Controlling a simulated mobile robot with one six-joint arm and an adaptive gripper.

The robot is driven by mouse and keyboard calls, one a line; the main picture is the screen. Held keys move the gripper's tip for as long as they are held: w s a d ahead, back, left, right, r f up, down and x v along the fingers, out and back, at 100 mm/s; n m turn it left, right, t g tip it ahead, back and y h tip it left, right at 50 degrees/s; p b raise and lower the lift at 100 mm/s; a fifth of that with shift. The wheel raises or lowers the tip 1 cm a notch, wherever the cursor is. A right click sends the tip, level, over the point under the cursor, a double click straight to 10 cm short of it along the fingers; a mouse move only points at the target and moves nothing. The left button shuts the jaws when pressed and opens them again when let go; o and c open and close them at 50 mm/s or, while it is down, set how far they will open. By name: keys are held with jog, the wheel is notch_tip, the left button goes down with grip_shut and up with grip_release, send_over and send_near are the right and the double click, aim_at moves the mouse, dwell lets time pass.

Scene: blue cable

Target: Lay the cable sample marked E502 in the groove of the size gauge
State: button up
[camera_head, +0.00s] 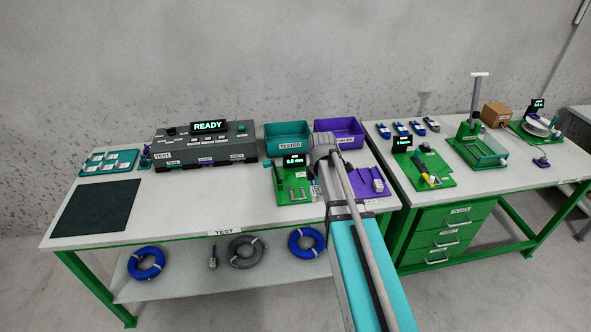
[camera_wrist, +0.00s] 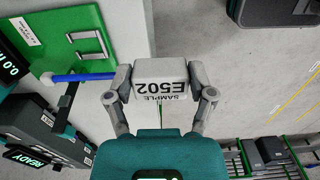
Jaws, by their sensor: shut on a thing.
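My gripper (camera_wrist: 163,90) is shut on the cable sample (camera_wrist: 161,72), a pale grey block with an upside-down label reading SAMPLE E502. A short blue cable (camera_wrist: 90,77) sticks out of its left side in the wrist view. The size gauge is a green board (camera_wrist: 48,30) with a dark display. The cable's free end reaches over the gauge's edge, close to a dark upright part. I cannot tell whether the cable touches the groove. In the head view the gauge (camera_head: 291,198) stands left of my arm, which hides part of the gripper and sample.
A grey tester (camera_head: 205,148) reading READY stands behind left. A teal bin (camera_head: 288,135) and a purple bin (camera_head: 338,128) stand behind the gauge. A purple stand (camera_head: 371,184) is to the right of my arm. A dark mat (camera_head: 96,207) lies at the left.

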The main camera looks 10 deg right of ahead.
jog(key=shift+w+a, duration=0.2)
jog(key=shift+a, duration=0.05)
jog(key=shift+w, duration=0.2)
jog(key=b, duration=0.4)
send_over(300, 194)
notch_tip(300, 194, down, 4)
jog(key=shift+s+r, duration=0.15)
jog(key=shift+f, duration=0.2)
jog(key=shift+f+b, duration=2.8)
jog(key=shift+b, duration=0.1)
jog(key=shift+f+b, duration=1.5)
dwell(1.1)
jog(key=o, duration=1.1)
